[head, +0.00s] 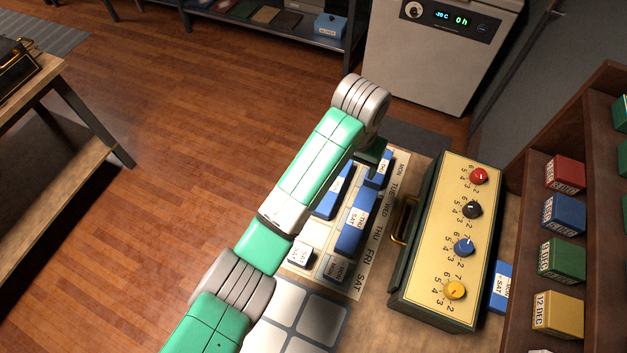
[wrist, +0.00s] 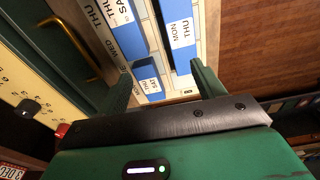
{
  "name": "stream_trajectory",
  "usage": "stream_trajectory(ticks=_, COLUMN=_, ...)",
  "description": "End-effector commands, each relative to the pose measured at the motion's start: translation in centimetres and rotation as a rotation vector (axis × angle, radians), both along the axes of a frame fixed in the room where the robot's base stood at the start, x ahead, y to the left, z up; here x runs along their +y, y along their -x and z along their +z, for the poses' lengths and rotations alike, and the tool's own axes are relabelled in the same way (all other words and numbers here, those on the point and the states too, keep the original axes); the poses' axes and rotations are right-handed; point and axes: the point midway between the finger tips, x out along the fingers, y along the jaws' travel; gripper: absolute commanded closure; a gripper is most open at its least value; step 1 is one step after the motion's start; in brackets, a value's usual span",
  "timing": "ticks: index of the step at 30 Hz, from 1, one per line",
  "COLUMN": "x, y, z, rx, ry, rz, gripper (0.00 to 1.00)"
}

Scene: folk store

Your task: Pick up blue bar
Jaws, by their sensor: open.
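Several blue bars with white labels lie on a weekday board (head: 346,285). One long bar (head: 357,218) lies mid-board, a second (head: 333,200) is partly behind my arm, and a shorter one (head: 379,169) is at the far end. In the wrist view, a long bar (wrist: 176,12) runs away from my gripper (wrist: 163,84). A short bar (wrist: 147,76) lies between the open fingers in the picture, and another long bar (wrist: 120,28) is at left. My gripper is empty; no contact shows. In the head view my arm mostly hides it. Which blue bar is meant cannot be told.
A green box with coloured knobs (head: 458,203) and a brass handle (head: 404,218) stands close right of the board. Another blue bar (head: 502,284) lies beyond it. A shelf of coloured blocks (head: 564,213) is at right. Open wooden floor (head: 180,130) is at left.

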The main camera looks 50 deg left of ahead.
Motion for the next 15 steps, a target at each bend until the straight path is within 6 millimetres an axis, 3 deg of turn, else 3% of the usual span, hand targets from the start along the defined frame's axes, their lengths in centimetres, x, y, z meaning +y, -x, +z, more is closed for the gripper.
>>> stream_trajectory(ticks=1, x=0.9, y=1.1, z=-1.8, rx=0.045, ry=0.013, rz=0.021, gripper=0.32)
stream_trajectory(ticks=4, x=1.5, y=2.2, z=-2.6, rx=0.092, ry=0.028, rz=0.041, gripper=0.32)
stream_trajectory(ticks=8, x=1.5, y=2.3, z=-2.6, rx=0.097, ry=0.031, rz=0.042, gripper=0.32)
stream_trajectory(ticks=15, x=1.6, y=2.4, z=-5.2, rx=0.095, ry=0.031, rz=0.042, gripper=0.32)
